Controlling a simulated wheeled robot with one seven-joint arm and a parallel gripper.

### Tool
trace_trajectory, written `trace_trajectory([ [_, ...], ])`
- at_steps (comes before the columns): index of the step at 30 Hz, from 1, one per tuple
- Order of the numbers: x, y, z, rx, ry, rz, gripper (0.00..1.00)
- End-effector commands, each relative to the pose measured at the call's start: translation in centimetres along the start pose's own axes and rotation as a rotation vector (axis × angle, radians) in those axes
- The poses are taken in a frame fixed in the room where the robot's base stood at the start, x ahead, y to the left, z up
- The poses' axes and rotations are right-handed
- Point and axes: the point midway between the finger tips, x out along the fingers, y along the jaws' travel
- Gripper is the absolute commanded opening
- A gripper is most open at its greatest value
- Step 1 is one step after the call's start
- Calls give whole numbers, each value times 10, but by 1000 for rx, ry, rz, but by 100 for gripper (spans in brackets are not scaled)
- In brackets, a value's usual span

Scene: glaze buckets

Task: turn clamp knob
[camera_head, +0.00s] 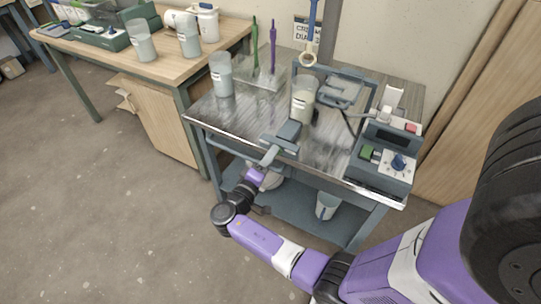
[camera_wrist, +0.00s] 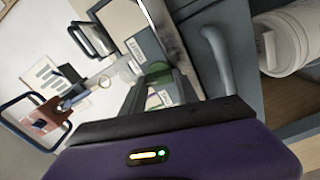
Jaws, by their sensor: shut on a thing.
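A blue-grey clamp block (camera_head: 287,133) sits at the front edge of the metal-topped cart. A pale grey arm (camera_head: 270,155) slopes down from it towards my gripper. My gripper (camera_head: 262,172) is below the cart's front edge, shut at the lower end of the clamp. The knob itself is hidden by my gripper, and its turn angle cannot be seen.
The cart top (camera_head: 245,118) carries a cup (camera_head: 221,75), a second cup (camera_head: 302,98) and a control box (camera_head: 382,165) at right. A grey curved handle (camera_wrist: 217,55) and a white bucket (camera_wrist: 292,40) show close by in the wrist view. A small bucket (camera_head: 327,206) stands on the lower shelf.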

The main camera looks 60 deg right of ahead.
Motion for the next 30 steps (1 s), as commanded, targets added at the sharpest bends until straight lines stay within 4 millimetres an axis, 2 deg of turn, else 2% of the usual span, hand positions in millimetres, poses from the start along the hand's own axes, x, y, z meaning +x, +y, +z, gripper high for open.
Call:
trace_trajectory([
  [30,-1,-3,0,-961,6,-1,0],
])
